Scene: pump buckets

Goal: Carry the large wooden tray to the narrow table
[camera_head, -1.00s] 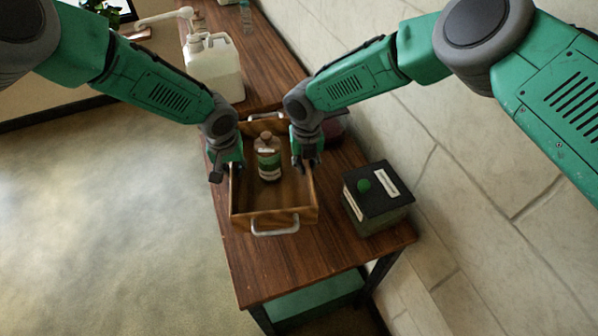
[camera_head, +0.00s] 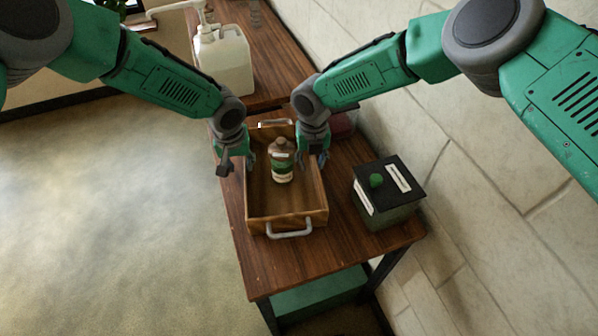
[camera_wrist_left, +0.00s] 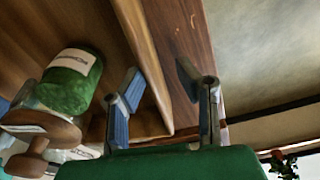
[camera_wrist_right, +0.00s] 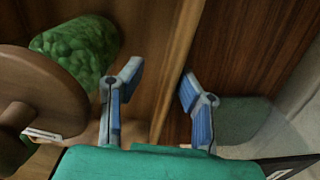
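The large wooden tray (camera_head: 265,222), with metal handles at its near and far ends, rests on a brown wooden table (camera_head: 285,268). I cannot tell which table is the narrow one.
A dark box with a green knob (camera_head: 388,192) stands right of the tray. A reddish object (camera_head: 343,122) is partly hidden behind my right arm. A white pump jug (camera_head: 224,60) stands beyond the tray. A stone wall borders the right; open floor (camera_head: 110,220) lies left.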

